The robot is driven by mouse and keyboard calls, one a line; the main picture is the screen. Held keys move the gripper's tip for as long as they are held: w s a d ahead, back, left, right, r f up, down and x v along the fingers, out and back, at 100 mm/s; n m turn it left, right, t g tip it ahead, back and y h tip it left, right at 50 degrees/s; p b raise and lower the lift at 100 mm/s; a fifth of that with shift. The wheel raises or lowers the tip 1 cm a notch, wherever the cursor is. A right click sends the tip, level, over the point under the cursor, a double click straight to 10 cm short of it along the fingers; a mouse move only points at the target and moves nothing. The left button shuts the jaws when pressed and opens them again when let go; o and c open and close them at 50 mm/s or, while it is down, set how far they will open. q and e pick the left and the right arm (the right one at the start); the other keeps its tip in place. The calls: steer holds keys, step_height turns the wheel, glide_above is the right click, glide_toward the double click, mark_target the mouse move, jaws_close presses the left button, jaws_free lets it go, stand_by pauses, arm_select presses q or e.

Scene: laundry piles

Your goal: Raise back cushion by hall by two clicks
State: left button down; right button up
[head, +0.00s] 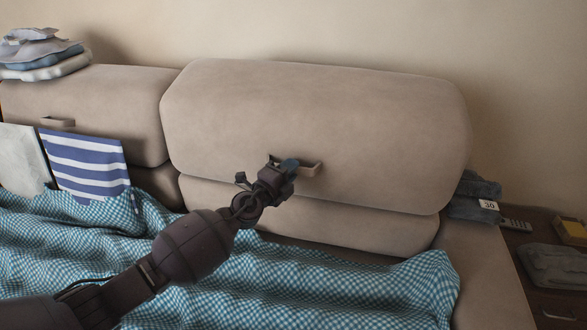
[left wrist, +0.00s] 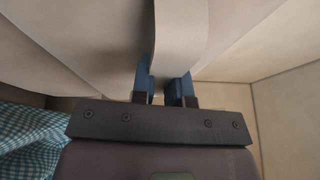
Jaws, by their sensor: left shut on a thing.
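The beige back cushion (head: 320,120) on the right has a strap handle (head: 312,168) on its lower front. My left gripper (head: 288,165) is at the left part of this handle. In the left wrist view the strap handle (left wrist: 181,35) runs between the two blue fingers of my left gripper (left wrist: 165,88), which are shut on it. A second beige back cushion (head: 95,105) stands to the left, with its own handle (head: 57,122). The frames do not show which cushion is by the hall. My right gripper is not in view.
A blue checked cloth (head: 330,290) covers the seat. A striped towel (head: 88,165) hangs by the left cushion, with folded clothes (head: 42,60) on top. Dark folded cloths (head: 474,197) lie beside the right cushion. A side table (head: 537,230) holds a remote (head: 516,225).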

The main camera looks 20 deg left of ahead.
arm_select(q)
steer(key=shift+s+d+f, duration=0.1)
steer(key=shift+s+f, duration=0.25)
steer(key=shift+s, duration=0.3)
steer(key=shift+s+f, duration=0.35)
steer(key=shift+s, duration=0.25)
steer(key=c, duration=1.1)
jaws_free()
steer(key=shift+c, duration=0.2)
steer(key=shift+r, duration=0.15)
steer(key=v, duration=1)
steer(key=shift+s+a, duration=0.25)
steer(key=shift+s, duration=0.1)
